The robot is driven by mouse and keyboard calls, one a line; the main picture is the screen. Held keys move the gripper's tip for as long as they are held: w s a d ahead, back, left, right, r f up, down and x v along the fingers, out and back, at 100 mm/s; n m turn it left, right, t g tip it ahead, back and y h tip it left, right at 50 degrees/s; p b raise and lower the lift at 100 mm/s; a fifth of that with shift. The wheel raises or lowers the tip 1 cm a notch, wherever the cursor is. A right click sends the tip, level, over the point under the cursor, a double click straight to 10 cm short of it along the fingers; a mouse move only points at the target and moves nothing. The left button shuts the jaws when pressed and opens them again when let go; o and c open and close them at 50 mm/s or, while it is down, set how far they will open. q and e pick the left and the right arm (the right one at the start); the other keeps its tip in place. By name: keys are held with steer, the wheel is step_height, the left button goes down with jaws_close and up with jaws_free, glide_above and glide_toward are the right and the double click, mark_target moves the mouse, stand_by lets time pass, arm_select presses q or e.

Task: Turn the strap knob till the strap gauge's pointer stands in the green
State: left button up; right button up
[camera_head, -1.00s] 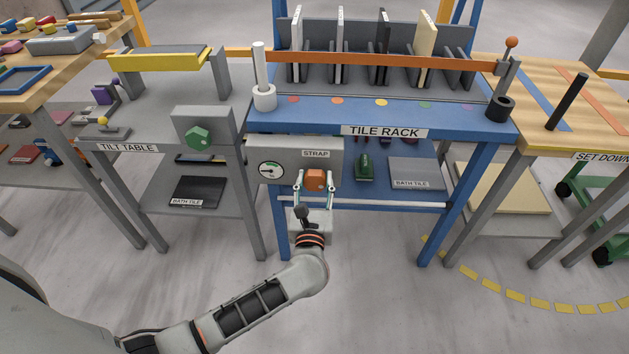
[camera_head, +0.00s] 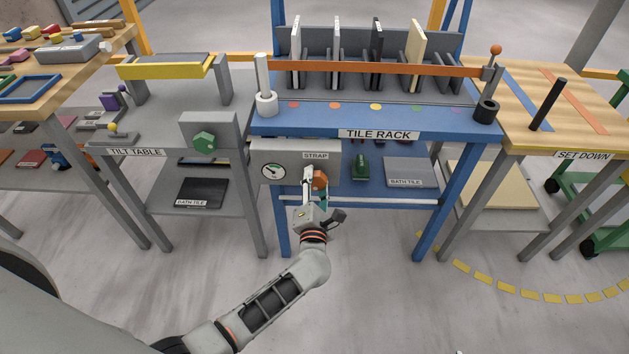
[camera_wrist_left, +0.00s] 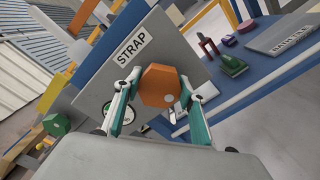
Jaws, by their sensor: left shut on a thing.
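The orange strap knob (camera_head: 321,178) sits on the front of the grey STRAP box (camera_head: 328,166) under the blue rack's edge. My left gripper (camera_head: 315,186) is shut on the knob, its fingers on either side, and is rolled over. The wrist view shows the orange knob (camera_wrist_left: 160,86) with its pale dot between the teal-tipped fingers. The round white strap gauge (camera_head: 273,170) is left of the knob. Its dark pointer seems to lean up and left, but is too small to read surely against the green. In the wrist view a finger partly hides the gauge. My right gripper is not in view.
The tile rack (camera_head: 300,122) with upright tiles and an orange strap bar (camera_head: 385,68) stands above. A green knob (camera_head: 204,142) is on the tilt table at left. A white rail (camera_head: 385,203) runs below the box. The floor in front is clear.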

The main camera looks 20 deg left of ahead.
arm_select(q)
steer(key=m+p, duration=0.1)
steer(key=m, duration=0.2)
steer(key=m+p, duration=0.1)
steer(key=m, duration=0.2)
steer(key=shift+m+p, duration=0.3)
steer(key=shift+p, duration=0.05)
steer(key=m+p, duration=0.1)
steer(key=m, duration=0.1)
steer(key=shift+f+m, duration=0.1)
steer(key=shift+m, duration=0.9)
steer(key=shift+f+m+p, duration=0.15)
steer(key=shift+m+p, duration=0.3)
steer(key=shift+m, duration=0.55)
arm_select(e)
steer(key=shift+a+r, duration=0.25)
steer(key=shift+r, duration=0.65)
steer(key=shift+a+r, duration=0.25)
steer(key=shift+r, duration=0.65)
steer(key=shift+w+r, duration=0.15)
arm_select(q)
steer(key=o, duration=1)
steer(key=shift+o, duration=0.5)
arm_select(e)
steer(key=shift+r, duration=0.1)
